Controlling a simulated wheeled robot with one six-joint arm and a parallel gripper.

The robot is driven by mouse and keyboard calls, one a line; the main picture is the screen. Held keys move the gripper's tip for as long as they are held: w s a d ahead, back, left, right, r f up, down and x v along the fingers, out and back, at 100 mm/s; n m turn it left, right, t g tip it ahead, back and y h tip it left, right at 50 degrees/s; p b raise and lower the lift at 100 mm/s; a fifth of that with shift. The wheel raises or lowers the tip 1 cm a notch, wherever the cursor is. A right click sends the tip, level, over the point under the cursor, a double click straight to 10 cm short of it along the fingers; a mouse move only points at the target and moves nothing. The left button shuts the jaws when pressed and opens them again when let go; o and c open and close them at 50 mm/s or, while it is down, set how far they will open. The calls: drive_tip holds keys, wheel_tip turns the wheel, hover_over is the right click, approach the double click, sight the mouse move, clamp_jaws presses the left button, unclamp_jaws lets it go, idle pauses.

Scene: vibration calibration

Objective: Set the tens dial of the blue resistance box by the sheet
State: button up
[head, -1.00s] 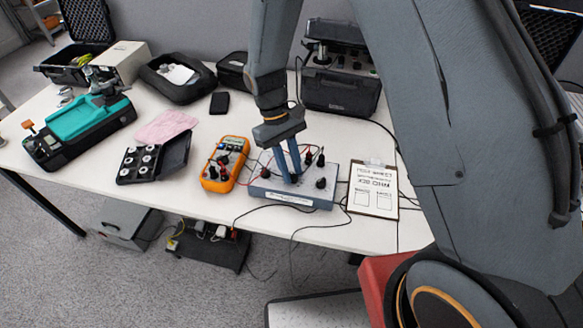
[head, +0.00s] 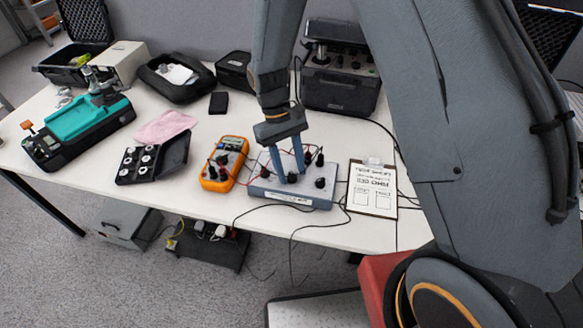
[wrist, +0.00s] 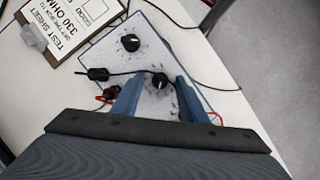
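The blue-grey resistance box (head: 266,187) lies near the table's front edge, with black dials and plugged leads on top. My gripper (head: 291,174) points down over it, with its two blue fingers apart. In the wrist view, one black dial (wrist: 160,80) shows between the fingers of my gripper (wrist: 158,92), with no clear contact. Another dial (wrist: 130,42) is outside them, toward the sheet; it also shows in the head view (head: 320,183). Dial labels and pointer settings are too small to read. The test sheet (wrist: 72,20) on a clipboard reads 330 ohms.
An orange multimeter (head: 223,165) stands left of the box, and the clipboard (head: 373,190) lies close on its right. A black lead with a plug (wrist: 97,74) crosses the box beside the dial. Loose cables hang over the table's front edge.

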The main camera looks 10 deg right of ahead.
drive_tip(key=b+v, duration=0.2)
drive_tip(key=v, duration=0.5)
drive_tip(key=shift+w+r, duration=0.15)
drive_tip(key=shift+r, duration=0.2)
drive_tip(key=shift+a, duration=0.1)
drive_tip(key=s+d+r+m+t+y, duration=0.1)
drive_tip(key=s+d+r+m+t, duration=0.1)
drive_tip(key=s+d, duration=0.3)
drive_tip(key=s+d+r+m+t, duration=0.2)
drive_tip(key=s+d, duration=0.4)
drive_tip(key=d, duration=0.3)
drive_tip(key=shift+s+r+m+t+y, duration=0.25)
drive_tip(key=shift+r+m+t+y, duration=0.2)
drive_tip(key=shift+r, duration=0.45)
drive_tip(key=shift+d, duration=0.15)
